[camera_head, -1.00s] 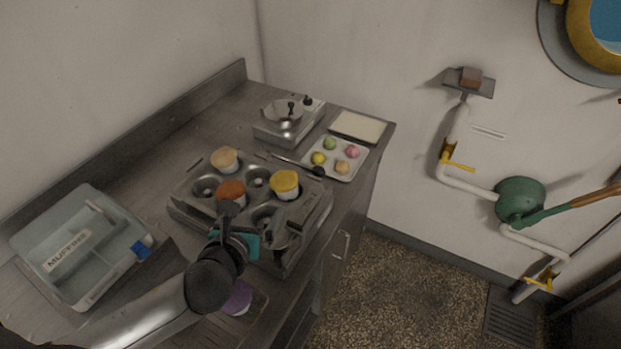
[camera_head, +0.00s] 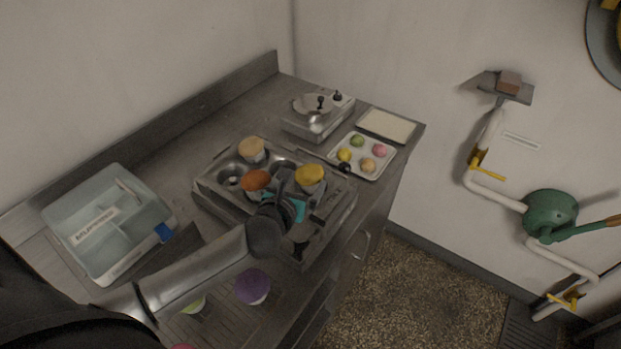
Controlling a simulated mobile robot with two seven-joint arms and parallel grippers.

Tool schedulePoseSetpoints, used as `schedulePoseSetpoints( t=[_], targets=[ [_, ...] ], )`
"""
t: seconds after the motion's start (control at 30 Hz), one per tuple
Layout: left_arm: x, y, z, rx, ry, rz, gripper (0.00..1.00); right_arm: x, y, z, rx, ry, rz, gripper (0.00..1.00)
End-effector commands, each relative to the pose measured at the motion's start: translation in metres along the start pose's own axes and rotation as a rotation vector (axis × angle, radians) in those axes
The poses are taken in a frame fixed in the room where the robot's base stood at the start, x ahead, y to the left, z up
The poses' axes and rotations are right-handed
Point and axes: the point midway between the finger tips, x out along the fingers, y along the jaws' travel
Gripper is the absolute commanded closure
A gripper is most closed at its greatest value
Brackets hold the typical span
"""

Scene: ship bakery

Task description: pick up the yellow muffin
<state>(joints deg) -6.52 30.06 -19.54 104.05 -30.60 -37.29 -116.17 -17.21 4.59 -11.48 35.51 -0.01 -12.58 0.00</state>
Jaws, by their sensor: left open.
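The yellow muffin (camera_head: 310,178) stands in the muffin tin (camera_head: 213,197), in a pale cup, near the tin's right side. My left gripper (camera_head: 289,187) is open over the tin, just left of and in front of the yellow muffin. Its dark fingers and a teal part show close beside the muffin's cup; whether they touch it I cannot tell. My left arm and gripper hide part of the tin's front. My right gripper is not in view.
An orange-brown muffin (camera_head: 256,180) and a tan muffin (camera_head: 251,149) stand in the tin. A clear bin labelled MUFFINS (camera_head: 155,207) is at left. A tray (camera_head: 384,160) of small coloured pieces lies behind right.

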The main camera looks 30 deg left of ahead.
Motion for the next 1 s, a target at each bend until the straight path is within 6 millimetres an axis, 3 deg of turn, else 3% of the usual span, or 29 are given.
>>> schedulePoseSetpoints(
  t=[0.5,0.83,1.0],
  targets=[
    [0.049,-0.004,-0.004,0.000,0.001,0.001,0.00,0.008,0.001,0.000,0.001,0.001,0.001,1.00],
    [0.052,-0.004,-0.003,0.000,0.001,0.000,0.00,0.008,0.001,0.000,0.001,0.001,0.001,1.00],
    [0.052,-0.004,-0.004,0.000,0.002,0.000,0.18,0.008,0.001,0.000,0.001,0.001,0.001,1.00]
  ],
)
